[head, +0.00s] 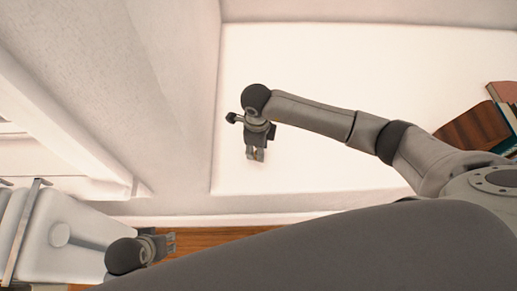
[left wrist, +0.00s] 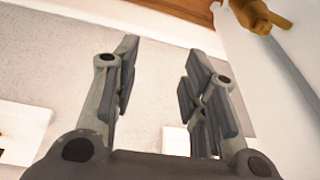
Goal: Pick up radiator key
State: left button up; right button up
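I cannot make out a radiator key for certain in either view. A brass-coloured fitting (left wrist: 258,14) shows at the top right of the left wrist view, cut off by the edge and beside a pale surface. I cannot tell whether it is the key. My left gripper (left wrist: 160,58) is open there, with nothing between its fingers, and the fitting lies beyond its right finger. In the head view the left gripper (head: 173,243) is at the lower left, over the wooden floor strip. My right gripper (head: 254,158) hangs over a white surface; its fingers are close together, and what lies between them is too small to tell.
A wide white surface (head: 330,65) fills the middle. Books and a brown board (head: 472,128) lie at its right end. A pale wall (head: 175,60) stands left of it. The wooden floor (head: 205,238) shows as a narrow strip below. Much of the white surface is clear.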

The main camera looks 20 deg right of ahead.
grip_shut()
jog(key=shift+r, duration=0.1)
jog(key=shift+r, duration=0.5)
notch_tip(320, 180, up, 3)
jog(key=shift+s+f+p, duration=0.1)
jog(key=shift+p, duration=0.4)
pick_arm(q)
notch_tip(320, 180, down, 10)
jog(key=s+p, duration=0.2)
jog(key=shift+g, duration=0.3)
pick_arm(e)
jog(key=s+a+r, duration=0.3)
jog(key=s+r, duration=0.6)
jog(key=s, duration=0.4)
jog(key=shift+s+a, duration=0.15)
jog(key=shift+a, duration=0.2)
